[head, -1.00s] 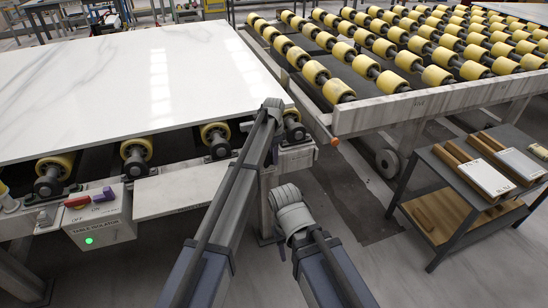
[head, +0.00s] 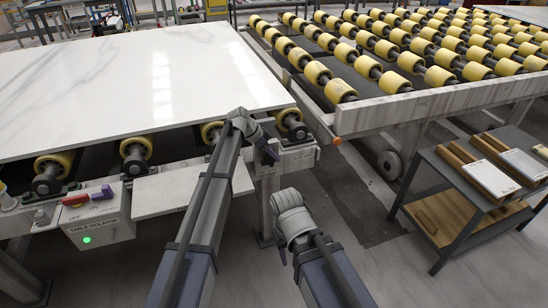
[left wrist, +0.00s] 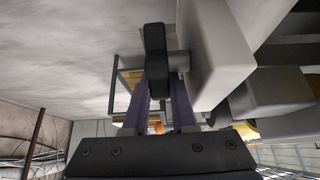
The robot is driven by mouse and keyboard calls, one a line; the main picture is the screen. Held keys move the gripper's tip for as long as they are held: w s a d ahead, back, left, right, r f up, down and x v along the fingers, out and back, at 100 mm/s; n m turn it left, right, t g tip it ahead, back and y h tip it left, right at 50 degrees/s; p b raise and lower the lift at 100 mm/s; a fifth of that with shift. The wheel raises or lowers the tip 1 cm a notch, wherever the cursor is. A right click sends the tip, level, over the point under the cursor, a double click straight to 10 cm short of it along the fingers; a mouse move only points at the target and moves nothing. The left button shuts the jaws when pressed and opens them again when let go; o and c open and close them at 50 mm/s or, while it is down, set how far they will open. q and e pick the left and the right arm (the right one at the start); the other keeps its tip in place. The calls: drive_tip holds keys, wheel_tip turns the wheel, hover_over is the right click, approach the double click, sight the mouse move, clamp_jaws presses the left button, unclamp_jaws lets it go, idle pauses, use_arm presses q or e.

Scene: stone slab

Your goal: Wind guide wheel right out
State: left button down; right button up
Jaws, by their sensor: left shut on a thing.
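The guide wheel (left wrist: 155,52) shows in the left wrist view as a black handle on a short grey shaft coming out of a pale grey block (left wrist: 218,50). My left gripper (left wrist: 160,92) has its two purple fingers closed on the black handle. In the head view my left gripper (head: 266,153) is at the front right corner of the slab table, below the white marble slab (head: 130,85). The wheel is hidden there behind the gripper and wrist.
Yellow rollers (head: 340,90) fill a second table at the back right, across a narrow gap. A grey bench (head: 440,205) with wooden-backed blocks stands at the right. The table isolator box (head: 100,225) with a green light is at the left. The floor between is clear.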

sight(262, 158)
use_arm(q)
drive_tip(key=shift+h, duration=0.3)
drive_tip(key=c, duration=1)
unclamp_jaws()
drive_tip(key=shift+a+r, duration=0.1)
drive_tip(key=shift+r, duration=0.05)
drive_tip(key=p+v, duration=0.6)
drive_tip(key=v, duration=0.1)
drive_tip(key=shift+s, duration=0.15)
drive_tip(key=shift+a+r, duration=0.15)
drive_tip(key=shift+r, duration=0.1)
drive_tip(key=shift+s, duration=0.1)
